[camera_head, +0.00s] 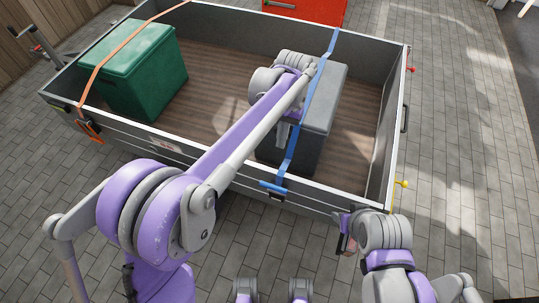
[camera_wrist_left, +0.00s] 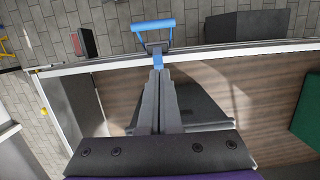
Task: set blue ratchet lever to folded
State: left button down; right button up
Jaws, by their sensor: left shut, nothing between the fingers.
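The blue ratchet (camera_head: 273,187) sits on the near wall of the trailer, at the lower end of the blue strap (camera_head: 323,78). In the left wrist view its lever (camera_wrist_left: 153,27) is a blue crossbar on a frame that sticks outward past the wall's rim. My left gripper (camera_head: 281,147) points down inside the trailer, by the grey box (camera_head: 321,110). In the left wrist view its fingers (camera_wrist_left: 158,74) are together and empty, in line with the strap and short of the ratchet. My right gripper (camera_head: 346,232) is outside the near wall, right of the ratchet; its fingers are unclear.
A green box (camera_head: 142,71) stands at the trailer's left under an orange strap (camera_head: 106,50) with an orange ratchet (camera_head: 90,129). The trailer's rim (camera_head: 228,178) lies between my left gripper and the ratchet.

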pick_arm(q)
send_near(276, 189)
jog(key=w+f, duration=0.4)
jog(key=f, duration=0.1)
jog(key=s+f, duration=0.1)
jog(key=s+a+f, duration=0.1)
jog(key=s, duration=0.1)
